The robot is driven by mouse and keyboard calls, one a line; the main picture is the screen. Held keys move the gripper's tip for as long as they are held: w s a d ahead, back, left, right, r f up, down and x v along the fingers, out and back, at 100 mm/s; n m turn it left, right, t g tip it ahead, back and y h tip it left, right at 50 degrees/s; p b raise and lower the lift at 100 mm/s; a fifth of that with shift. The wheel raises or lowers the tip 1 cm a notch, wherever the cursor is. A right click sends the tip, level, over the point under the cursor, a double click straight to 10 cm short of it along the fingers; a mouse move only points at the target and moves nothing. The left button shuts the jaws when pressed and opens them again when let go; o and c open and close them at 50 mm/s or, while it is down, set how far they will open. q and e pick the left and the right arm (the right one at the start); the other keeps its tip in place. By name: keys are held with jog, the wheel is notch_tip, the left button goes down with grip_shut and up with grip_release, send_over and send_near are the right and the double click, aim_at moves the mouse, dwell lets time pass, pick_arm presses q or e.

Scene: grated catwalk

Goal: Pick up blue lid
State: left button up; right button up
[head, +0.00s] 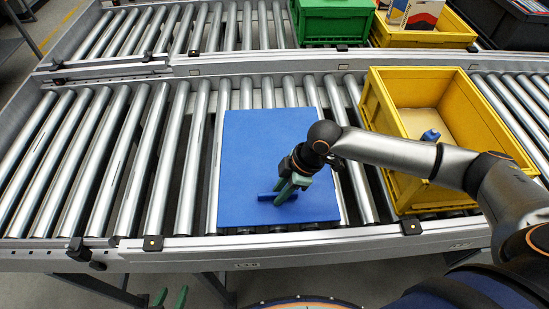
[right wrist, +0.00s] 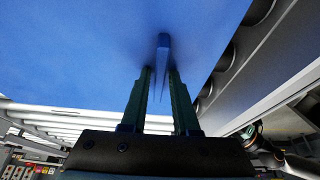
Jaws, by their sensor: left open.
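The blue lid (head: 250,150) is a flat, square panel lying on the rollers of the near conveyor in the head view. A raised blue handle (head: 268,197) stands on it; the handle also shows in the right wrist view (right wrist: 163,48). My right gripper (head: 288,188) is down at the lid with its green fingers on either side of the handle. In the right wrist view, narrow gaps show between the fingers (right wrist: 161,70) and the handle. My left gripper (head: 170,298) is open and empty at the bottom edge, below the conveyor's front rail.
A yellow crate (head: 378,110) stands right of the lid, under my right arm, with a small blue object (head: 430,135) inside. A green crate (head: 333,22) and another yellow crate (head: 462,30) stand on the far conveyor. The near rollers left of the lid are clear.

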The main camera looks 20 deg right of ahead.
grip_shut()
jog(key=shift+w+r, duration=0.1)
dwell(0.9)
